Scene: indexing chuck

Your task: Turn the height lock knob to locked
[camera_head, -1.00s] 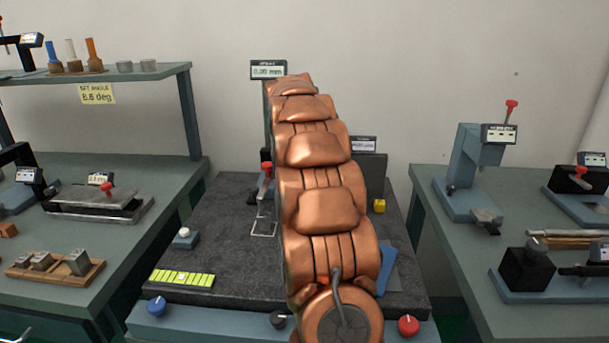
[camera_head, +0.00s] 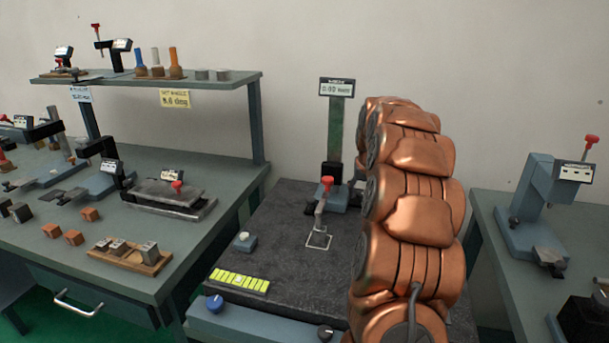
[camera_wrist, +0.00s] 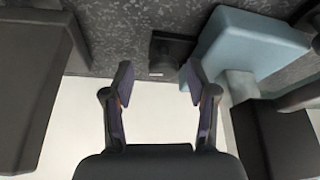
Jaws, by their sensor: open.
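A height gauge stands on the dark granite plate (camera_head: 290,255) in the head view, with a display (camera_head: 337,88), a column (camera_head: 335,135) and a light blue base (camera_head: 340,199). A red-topped lever (camera_head: 326,183) stands in front of it. I cannot tell which part is the height lock knob, or its setting. In the wrist view my gripper (camera_wrist: 158,78) is open and empty. A small dark block (camera_wrist: 172,52) lies beyond the fingertips, near the right one, beside a light blue block (camera_wrist: 250,42). My arm hides the gripper in the head view.
A blue knob (camera_head: 214,302) and a black knob (camera_head: 325,333) are on the plate stand's front. A yellow-green strip (camera_head: 239,281) and a white-topped button (camera_head: 244,240) lie on the plate. Benches with fixtures stand left and right. A large dark block (camera_wrist: 35,85) fills the wrist view's left.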

